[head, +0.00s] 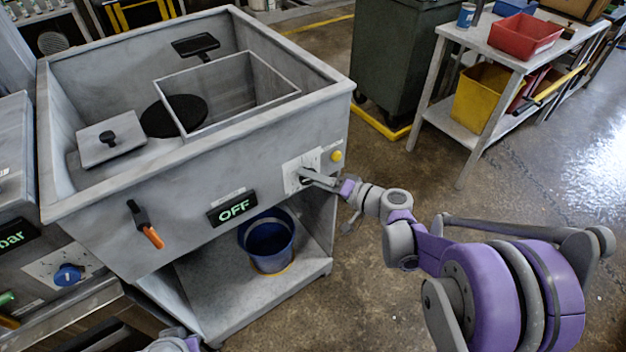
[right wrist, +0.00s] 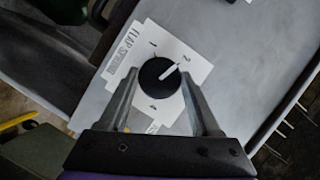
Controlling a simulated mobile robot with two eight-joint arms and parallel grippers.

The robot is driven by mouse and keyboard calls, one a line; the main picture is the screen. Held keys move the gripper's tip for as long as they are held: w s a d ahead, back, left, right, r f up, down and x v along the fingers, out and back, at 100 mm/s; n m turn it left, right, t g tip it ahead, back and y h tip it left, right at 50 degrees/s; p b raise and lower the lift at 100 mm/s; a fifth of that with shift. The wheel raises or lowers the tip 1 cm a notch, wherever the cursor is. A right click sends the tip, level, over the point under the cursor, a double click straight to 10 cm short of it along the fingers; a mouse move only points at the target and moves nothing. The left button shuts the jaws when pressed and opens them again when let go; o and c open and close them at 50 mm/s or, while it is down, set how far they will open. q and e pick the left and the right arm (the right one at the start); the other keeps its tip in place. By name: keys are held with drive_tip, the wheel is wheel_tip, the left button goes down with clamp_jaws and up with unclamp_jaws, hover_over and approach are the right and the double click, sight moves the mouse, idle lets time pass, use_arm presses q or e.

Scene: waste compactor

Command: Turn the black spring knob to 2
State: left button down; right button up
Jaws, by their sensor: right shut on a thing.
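The black spring knob (right wrist: 158,78) sits on a white plate (right wrist: 172,52) labelled "FLAP SPRING", with numbers 1, 2 and 4 visible. Its white pointer line points to the upper right, toward the 2. My right gripper (right wrist: 160,88) has one finger on each side of the knob and is shut on it. In the head view this gripper (head: 308,176) reaches from the right to the white plate (head: 292,168) on the machine's front, where the knob is mostly hidden. My left gripper is not in view; only a bit of my left arm shows at the bottom edge.
The grey machine (head: 280,128) has a green "OFF" display (head: 232,207), an orange-tipped lever (head: 146,224) and a yellow button (head: 337,156) on its front. A blue bucket (head: 267,240) stands on its lower shelf. A green bin (head: 400,60) and a table (head: 500,55) stand behind; floor at right is clear.

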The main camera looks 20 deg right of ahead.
drive_tip(key=shift+m+y, duration=0.3)
drive_tip(key=shift+m, duration=0.2)
drive_tip(key=o, duration=1.3)
drive_tip(key=shift+o, duration=0.2)
drive_tip(key=v, duration=1.1)
drive_tip(key=shift+a, duration=0.15)
